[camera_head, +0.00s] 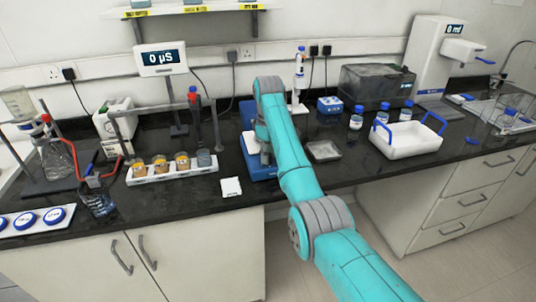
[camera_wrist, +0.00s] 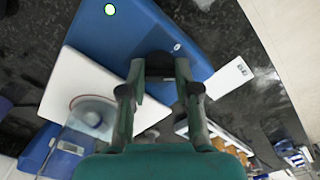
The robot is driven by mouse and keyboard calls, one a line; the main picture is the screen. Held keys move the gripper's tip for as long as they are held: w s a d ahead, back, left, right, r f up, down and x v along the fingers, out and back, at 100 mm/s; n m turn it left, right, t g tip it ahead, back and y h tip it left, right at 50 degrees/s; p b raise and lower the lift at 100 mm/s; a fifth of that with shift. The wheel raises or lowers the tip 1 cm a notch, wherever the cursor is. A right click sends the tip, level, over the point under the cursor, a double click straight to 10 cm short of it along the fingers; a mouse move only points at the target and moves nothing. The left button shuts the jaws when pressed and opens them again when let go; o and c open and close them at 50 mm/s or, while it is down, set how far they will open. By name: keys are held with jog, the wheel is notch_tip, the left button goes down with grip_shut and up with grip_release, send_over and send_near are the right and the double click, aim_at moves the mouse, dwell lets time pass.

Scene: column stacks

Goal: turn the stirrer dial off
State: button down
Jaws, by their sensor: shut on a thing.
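The stirrer (camera_head: 262,173) is a blue unit with a white top plate (camera_head: 249,143), standing on the black bench left of my arm. In the wrist view its blue body (camera_wrist: 125,30) and white plate (camera_wrist: 75,80) show, with a small lit green-white spot (camera_wrist: 109,9) on the blue front. My gripper (camera_wrist: 160,72) is at the stirrer's blue front edge, its fingers closed around a dark part there, the dial (camera_wrist: 160,62). The dial is mostly hidden by the fingers, so its setting cannot be read. In the head view my arm hides the dial.
A white card (camera_head: 231,187) lies on the bench just left of the stirrer. A white rack (camera_head: 140,178) of small jars stands further left. A grey tray (camera_head: 323,151) and a white basket (camera_head: 407,143) with blue handles stand to the right. A meter (camera_head: 161,58) stands behind.

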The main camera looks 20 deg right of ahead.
jog(key=n, duration=0.4)
jog(key=shift+n, duration=0.3)
jog(key=n, duration=0.4)
jog(key=shift+n, duration=0.3)
jog(key=c, duration=1.1)
grip_release()
